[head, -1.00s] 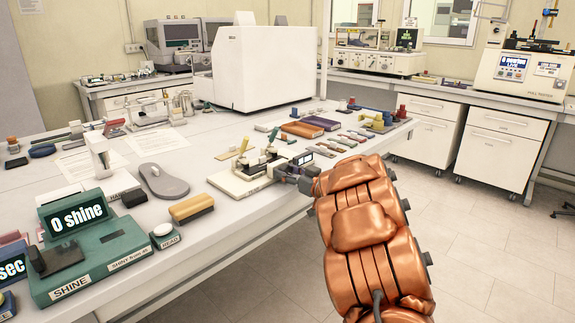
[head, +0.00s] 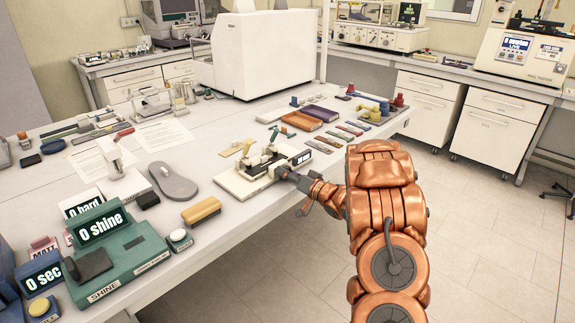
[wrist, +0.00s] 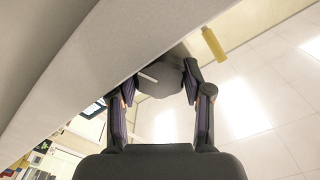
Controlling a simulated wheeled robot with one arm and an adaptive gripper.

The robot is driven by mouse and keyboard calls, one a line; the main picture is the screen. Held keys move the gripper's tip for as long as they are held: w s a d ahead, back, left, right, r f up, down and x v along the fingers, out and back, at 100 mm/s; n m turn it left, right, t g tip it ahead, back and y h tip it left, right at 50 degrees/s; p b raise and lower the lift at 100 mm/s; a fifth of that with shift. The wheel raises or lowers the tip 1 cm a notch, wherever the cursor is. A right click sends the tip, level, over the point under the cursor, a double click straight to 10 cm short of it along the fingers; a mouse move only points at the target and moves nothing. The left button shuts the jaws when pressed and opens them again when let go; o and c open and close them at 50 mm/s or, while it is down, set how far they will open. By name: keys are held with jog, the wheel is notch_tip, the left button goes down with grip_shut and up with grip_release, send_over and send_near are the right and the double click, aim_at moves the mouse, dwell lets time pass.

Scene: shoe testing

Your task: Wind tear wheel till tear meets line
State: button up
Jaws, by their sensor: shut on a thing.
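The tear tester, a cream-based device (head: 236,188) with dark and white parts on top and a small display (head: 302,158) at its right end, sits near the table's front edge. My gripper (head: 290,176) reaches it from the right, at its front side. In the wrist view, my gripper (wrist: 161,82) has its two fingers on either side of a dark grey round wheel (wrist: 165,84) with a white mark, and is shut on it. The tear and its line are too small to make out.
A tan block (head: 201,211), a grey sole-shaped piece (head: 172,183) and a green shine meter (head: 125,245) stand left of the tester. Coloured swatches and trays (head: 303,121) lie behind it. A yellow bar (wrist: 214,44) shows near the wheel. The floor at right is clear.

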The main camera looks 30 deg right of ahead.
jog(key=shift+d+r+m+p, duration=0.1)
jog(key=shift+m+p, duration=0.5)
jog(key=shift+p, duration=0.1)
jog(key=o, duration=1.2)
jog(key=shift+c, duration=0.2)
jog(key=shift+f, duration=0.2)
jog(key=shift+f+n+b, duration=0.15)
jog(key=shift+n+b, duration=0.25)
jog(key=shift+b, duration=0.45)
jog(key=n+b, duration=0.2)
jog(key=b, duration=0.1)
jog(key=shift+b, duration=0.4)
jog(key=n+b, duration=0.3)
jog(key=b, duration=0.4)
jog(key=n+b, duration=0.2)
jog(key=b, duration=0.2)
